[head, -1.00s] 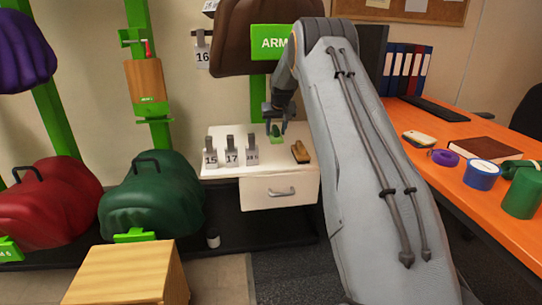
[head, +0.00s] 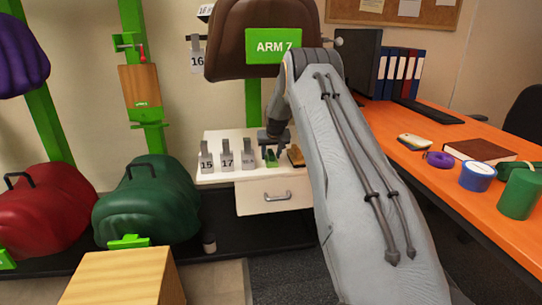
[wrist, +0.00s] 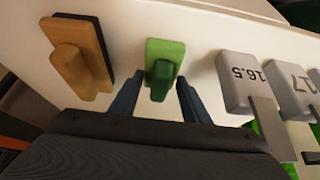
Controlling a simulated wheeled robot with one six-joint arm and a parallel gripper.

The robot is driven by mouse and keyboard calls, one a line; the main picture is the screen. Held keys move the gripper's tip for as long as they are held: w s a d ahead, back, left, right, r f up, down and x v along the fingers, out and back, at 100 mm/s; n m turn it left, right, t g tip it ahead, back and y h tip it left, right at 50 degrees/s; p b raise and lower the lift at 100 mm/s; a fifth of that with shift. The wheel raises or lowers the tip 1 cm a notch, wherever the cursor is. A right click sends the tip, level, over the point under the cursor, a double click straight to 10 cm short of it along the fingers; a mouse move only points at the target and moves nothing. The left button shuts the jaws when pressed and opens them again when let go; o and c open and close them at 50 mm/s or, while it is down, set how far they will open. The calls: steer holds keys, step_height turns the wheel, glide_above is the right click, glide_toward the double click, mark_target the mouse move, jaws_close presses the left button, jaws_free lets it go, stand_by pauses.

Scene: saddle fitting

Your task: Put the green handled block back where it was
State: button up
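The green handled block (wrist: 165,52) sits on the white cabinet top (wrist: 205,30), its darker green handle pointing towards my gripper. It lies between a wooden handled block and the grey 16.5 gauge, touching neither. My gripper (wrist: 158,95) is open, with one finger on each side of the handle and a gap at both. In the head view the green block (head: 271,158) shows just below my gripper (head: 273,142), whose fingertips are hard to make out there.
The wooden handled block (wrist: 77,57) is close on one side, the 16.5 gauge (wrist: 243,82) on the other. A drawer (head: 275,195) is below.

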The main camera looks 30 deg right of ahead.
steer(key=o, duration=0.4)
steer(key=shift+f, duration=0.15)
steer(key=shift+o, duration=0.2)
steer(key=p+v, duration=0.1)
steer(key=v, duration=1.1)
steer(key=s+a+r+n+g+y, duration=0.15)
steer(key=s+a+r, duration=0.25)
steer(key=s+a, duration=0.85)
steer(key=s+a+r+n+g+y, duration=0.15)
steer(key=s+a+r, duration=0.25)
steer(key=s+a, duration=0.85)
steer(key=s+a+f+n+g, duration=0.1)
steer(key=s+a, duration=0.2)
steer(key=s, duration=0.6)
steer(key=s+a+g, duration=0.1)
steer(key=s+a, duration=0.2)
steer(key=s, duration=0.6)
steer(key=s+a+f+n, duration=0.1)
steer(key=s+a, duration=0.2)
steer(key=s, duration=0.6)
steer(key=shift+f+n+g+h, duration=0.3)
steer(key=shift+g+h, duration=0.1)
